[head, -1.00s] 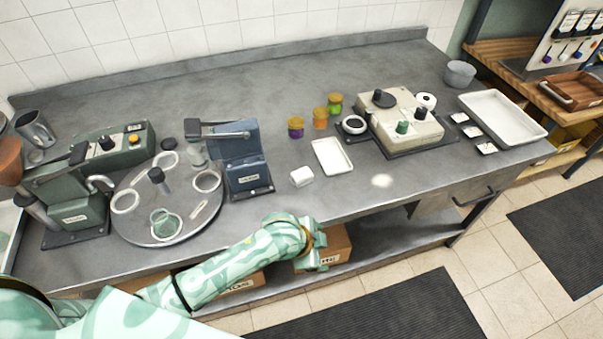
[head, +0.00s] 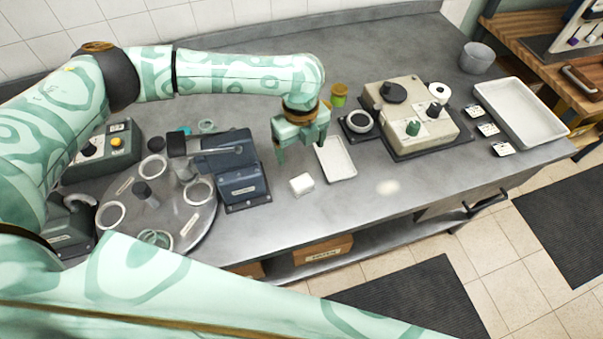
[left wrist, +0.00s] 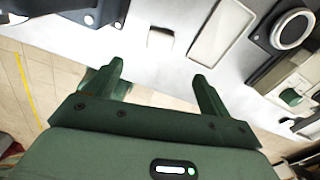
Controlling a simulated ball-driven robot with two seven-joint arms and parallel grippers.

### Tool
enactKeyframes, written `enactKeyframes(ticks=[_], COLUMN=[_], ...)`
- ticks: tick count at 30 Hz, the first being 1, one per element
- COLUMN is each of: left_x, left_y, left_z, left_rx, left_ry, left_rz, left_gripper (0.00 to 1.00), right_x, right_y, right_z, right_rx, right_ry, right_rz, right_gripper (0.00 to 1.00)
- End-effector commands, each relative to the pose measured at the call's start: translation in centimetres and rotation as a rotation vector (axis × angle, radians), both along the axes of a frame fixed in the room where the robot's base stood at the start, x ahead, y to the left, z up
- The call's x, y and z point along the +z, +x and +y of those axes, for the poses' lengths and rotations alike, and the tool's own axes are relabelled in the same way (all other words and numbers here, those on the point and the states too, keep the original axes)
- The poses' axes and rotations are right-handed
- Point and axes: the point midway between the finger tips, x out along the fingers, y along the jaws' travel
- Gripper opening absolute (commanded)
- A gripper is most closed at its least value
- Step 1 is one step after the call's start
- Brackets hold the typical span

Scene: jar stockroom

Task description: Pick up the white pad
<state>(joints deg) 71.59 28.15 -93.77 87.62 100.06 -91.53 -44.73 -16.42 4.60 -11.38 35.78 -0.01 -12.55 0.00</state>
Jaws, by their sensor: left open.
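The white pad (head: 302,184) is a small white block lying on the grey metal counter near its front edge. It also shows in the left wrist view (left wrist: 160,38), beyond the fingertips and between their lines. My left gripper (head: 301,150) is open and empty, pointing down above the counter, behind the pad in the head view. In the left wrist view its two fingers (left wrist: 158,72) are apart with nothing between them. My right gripper is not in view.
A white tray (head: 336,160) lies just right of the pad. A blue-grey device (head: 240,180) stands to its left, beside a round turntable (head: 190,235). A beige machine (head: 412,118) stands further right.

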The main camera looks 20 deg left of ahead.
Motion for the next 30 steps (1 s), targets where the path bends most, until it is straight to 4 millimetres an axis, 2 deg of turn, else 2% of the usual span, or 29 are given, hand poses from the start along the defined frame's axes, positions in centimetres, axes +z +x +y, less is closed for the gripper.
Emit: enactKeyframes(ticks=[7, 10, 18, 25, 30], left_x=[-6.4, -8.4, -10.9, -14.7, -15.5], left_y=[-0.1, -0.1, 0.0, 0.0, 0.1], left_z=[-0.1, 0.0, -0.1, -0.1, -0.1], left_rx=[0.001, 0.001, 0.000, 0.002, 0.000], left_ry=[0.001, 0.001, -0.001, 0.001, -0.001], left_rz=[0.004, 0.002, 0.000, 0.002, -0.001], left_gripper=[0.82, 0.82, 0.82, 0.82, 0.82], right_x=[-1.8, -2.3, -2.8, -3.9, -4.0], right_y=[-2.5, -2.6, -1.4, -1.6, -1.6], right_z=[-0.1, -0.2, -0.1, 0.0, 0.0], right_rx=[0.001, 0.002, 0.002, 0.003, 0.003], right_ry=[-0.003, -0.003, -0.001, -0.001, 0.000], right_rz=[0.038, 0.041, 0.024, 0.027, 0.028], right_gripper=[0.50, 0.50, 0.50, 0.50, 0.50])
